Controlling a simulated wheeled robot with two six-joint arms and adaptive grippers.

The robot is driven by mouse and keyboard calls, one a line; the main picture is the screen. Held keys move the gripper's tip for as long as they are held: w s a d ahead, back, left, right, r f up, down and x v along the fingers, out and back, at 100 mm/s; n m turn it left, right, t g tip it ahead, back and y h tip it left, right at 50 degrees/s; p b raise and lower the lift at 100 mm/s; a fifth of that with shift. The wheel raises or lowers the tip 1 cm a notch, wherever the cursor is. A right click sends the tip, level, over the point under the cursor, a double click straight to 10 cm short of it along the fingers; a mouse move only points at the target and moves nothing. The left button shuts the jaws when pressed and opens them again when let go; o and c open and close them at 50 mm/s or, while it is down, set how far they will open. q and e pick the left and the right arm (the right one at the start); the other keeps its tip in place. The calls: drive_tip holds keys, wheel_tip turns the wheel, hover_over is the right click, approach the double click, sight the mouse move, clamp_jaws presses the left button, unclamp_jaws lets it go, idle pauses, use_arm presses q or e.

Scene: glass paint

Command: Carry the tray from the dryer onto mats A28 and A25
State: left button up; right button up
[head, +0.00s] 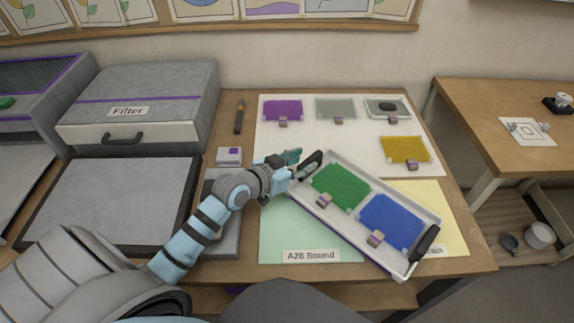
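The white tray (340,232) lies diagonally over the green mat labelled A28 Sound (280,225) and the yellow mat (452,215), whose label is mostly hidden. It carries a green glass piece (341,187) and a blue glass piece (392,222), each with a small tag block. Its black handles are at the upper-left end (311,165) and lower-right end (425,243). My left gripper (300,164) is beside the upper-left handle with its fingers spread; I cannot tell whether it touches. My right gripper is not in view. I cannot tell whether the tray rests fully on the mats.
A white sheet (360,165) behind holds purple, grey and yellow pieces and a dark-centred one. A grey Filter box (140,105) stands at left, near a grey panel (110,200). The tray's near corner reaches the table's front edge. Another table (500,110) stands at right.

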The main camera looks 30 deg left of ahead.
use_arm(q)
drive_tip(key=p+v, duration=0.2)
drive_tip(key=v, duration=0.6)
drive_tip(key=shift+s, duration=0.2)
drive_tip(key=shift+r, duration=0.1)
